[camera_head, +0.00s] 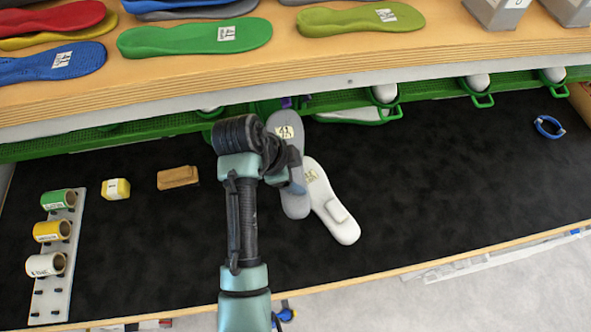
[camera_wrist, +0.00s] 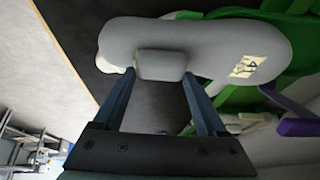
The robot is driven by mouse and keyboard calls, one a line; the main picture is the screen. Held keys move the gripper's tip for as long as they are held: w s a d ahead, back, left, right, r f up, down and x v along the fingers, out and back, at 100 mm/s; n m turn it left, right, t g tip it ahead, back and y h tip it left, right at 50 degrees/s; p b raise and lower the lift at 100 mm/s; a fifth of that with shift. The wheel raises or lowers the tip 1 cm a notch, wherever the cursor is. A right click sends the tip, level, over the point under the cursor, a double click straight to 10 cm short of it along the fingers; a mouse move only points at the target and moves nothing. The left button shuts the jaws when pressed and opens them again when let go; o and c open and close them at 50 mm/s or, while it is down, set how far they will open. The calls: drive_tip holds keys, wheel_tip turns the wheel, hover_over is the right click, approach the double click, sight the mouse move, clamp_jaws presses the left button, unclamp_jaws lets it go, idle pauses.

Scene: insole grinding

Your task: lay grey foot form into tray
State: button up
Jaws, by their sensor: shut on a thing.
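The grey foot form (camera_head: 295,205), with a pale label near one end, is held by my gripper (camera_head: 288,168) over the dark bench. In the wrist view the form (camera_wrist: 215,45) has a raised block between the two fingers (camera_wrist: 160,78). Its near end in the head view overlaps the edge of a white foot form (camera_head: 342,230), which also has a label and a raised block. Green trays (camera_head: 480,101) line the back under the shelf. The tray behind my gripper is partly hidden by my arm and the shelf.
Insoles of several colours, including a green one (camera_head: 195,38), lie on the wooden shelf (camera_head: 330,52) overhead. A yellow block (camera_head: 116,189), a brown block (camera_head: 178,178) and a rack of rolls (camera_head: 52,290) stand left. A blue ring (camera_head: 549,127) lies right. The right of the bench is mostly clear.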

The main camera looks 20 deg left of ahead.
sight(294, 142)
drive_tip(key=shift+w+a, duration=0.2)
drive_tip(key=shift+w, duration=0.05)
drive_tip(key=shift+w+a+r+b, duration=0.15)
drive_tip(key=shift+w+a+b, duration=0.5)
drive_tip(key=shift+w, duration=0.25)
drive_tip(key=shift+w+a+r+b, duration=0.15)
drive_tip(key=shift+w+a+b, duration=0.45)
drive_tip(key=shift+w, duration=0.25)
drive_tip(key=shift+w, duration=0.2)
drive_tip(key=shift+w+a+r+b, duration=0.1)
drive_tip(key=shift+w+a+b, duration=0.4)
drive_tip(key=shift+w+b, duration=0.15)
drive_tip(key=shift+w+a+r+b, duration=0.1)
drive_tip(key=shift+w+a+b, duration=0.45)
drive_tip(key=shift+w, duration=0.15)
drive_tip(key=shift+w+r, duration=0.1)
drive_tip(key=shift+r, duration=0.1)
